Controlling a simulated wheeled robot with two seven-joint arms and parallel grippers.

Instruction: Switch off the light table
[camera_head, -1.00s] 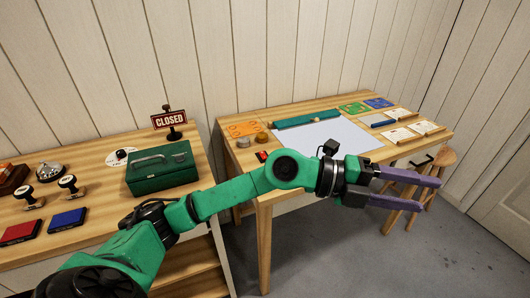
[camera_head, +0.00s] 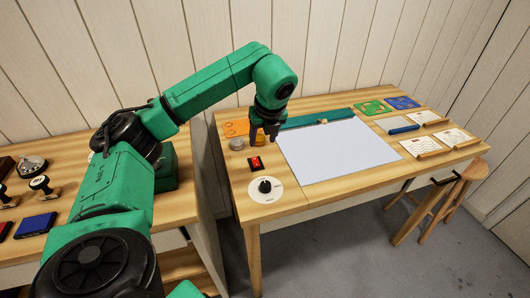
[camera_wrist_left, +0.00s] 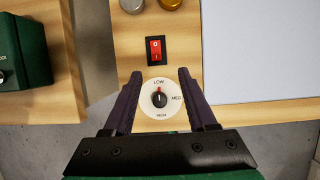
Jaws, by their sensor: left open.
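The light table's pale panel (camera_head: 335,150) lies flat in the wooden desk. It looks bluish white; I cannot tell whether it glows. A red rocker switch (camera_head: 256,164) in a black frame sits left of the panel. In the left wrist view the switch (camera_wrist_left: 156,50) shows a 0 and a bar; which side is pressed is unclear. A black dial (camera_head: 265,187) on a white disc lies nearer me, its red mark toward LOW in the wrist view. My left gripper (camera_head: 263,138) points down, open and empty, apart from the switch. My right gripper is not in view.
A teal bar (camera_head: 318,118) runs along the panel's back edge. Cards (camera_head: 423,118) lie at right. A stool (camera_head: 450,195) stands at the desk's right front.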

